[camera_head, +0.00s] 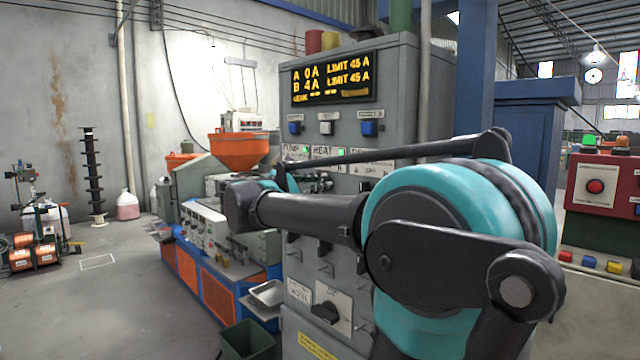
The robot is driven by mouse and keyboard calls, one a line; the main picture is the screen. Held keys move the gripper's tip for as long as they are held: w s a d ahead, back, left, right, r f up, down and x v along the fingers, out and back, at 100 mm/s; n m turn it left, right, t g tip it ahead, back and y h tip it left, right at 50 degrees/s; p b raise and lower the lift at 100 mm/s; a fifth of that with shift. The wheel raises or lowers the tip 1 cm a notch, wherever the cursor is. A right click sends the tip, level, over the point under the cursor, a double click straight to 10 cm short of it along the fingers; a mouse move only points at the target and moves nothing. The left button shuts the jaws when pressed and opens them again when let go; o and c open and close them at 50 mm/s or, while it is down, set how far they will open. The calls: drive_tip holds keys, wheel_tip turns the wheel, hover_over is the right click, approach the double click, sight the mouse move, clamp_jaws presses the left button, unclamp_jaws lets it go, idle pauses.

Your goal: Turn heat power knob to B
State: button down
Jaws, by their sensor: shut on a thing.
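The grey control cabinet (395,60) stands in the middle. Its label row reads PUMP, HEAT (322,151) and a third label partly covered by my arm. The heat power knob cannot be made out, as my arm crosses the panel below the labels. The display (334,79) shows A at 0 A and B at 4 A, both with a limit of 45 A. My arm reaches left across the cabinet front and bends back toward the panel. My gripper cannot be made out; my own arm links cover that area.
A lower black knob (326,313) sits on a white plate. An orange hopper (238,150) tops a machine at left, with a metal tray (267,293) and a dark bin (247,340) near the cabinet. A red box (597,185) stands at right.

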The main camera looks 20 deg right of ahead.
drive_tip(key=c, duration=1.5)
unclamp_jaws()
drive_tip(key=shift+c, duration=0.2)
drive_tip(key=shift+a, duration=0.1)
drive_tip(key=v, duration=1.1)
drive_tip(key=shift+s+a, duration=0.15)
drive_tip(key=shift+a, duration=0.25)
